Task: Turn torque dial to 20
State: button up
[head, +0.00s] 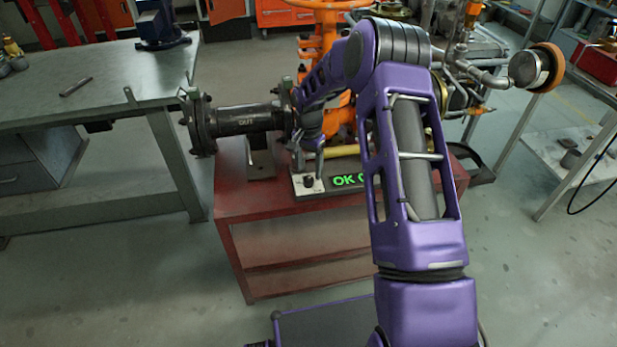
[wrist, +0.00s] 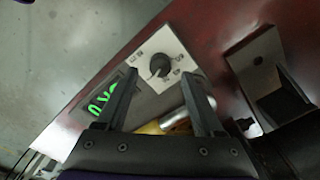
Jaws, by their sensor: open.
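The torque dial (wrist: 159,66) is a dark round knob on a white square plate (wrist: 182,48) with small markings too blurred to read. It also shows in the head view (head: 308,181), at the left end of a grey box on the red stand. Beside it a display (head: 347,180) shows green "OK" and a partly hidden digit; it also shows in the wrist view (wrist: 104,98). My gripper (wrist: 155,95) is open and empty, with its fingers pointing toward the dial from either side, apart from it. In the head view my gripper (head: 318,150) is just above the dial.
A dark flanged pipe marked "OUT" (head: 245,120) and an orange valve (head: 330,30) stand on the red stand (head: 235,200) around my arm. A yellow-handled tool (wrist: 150,128) lies behind the dial box. A grey workbench (head: 100,75) is at left.

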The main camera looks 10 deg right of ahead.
aim_at(308, 178)
jog(key=shift+f, duration=1.85)
grip_shut()
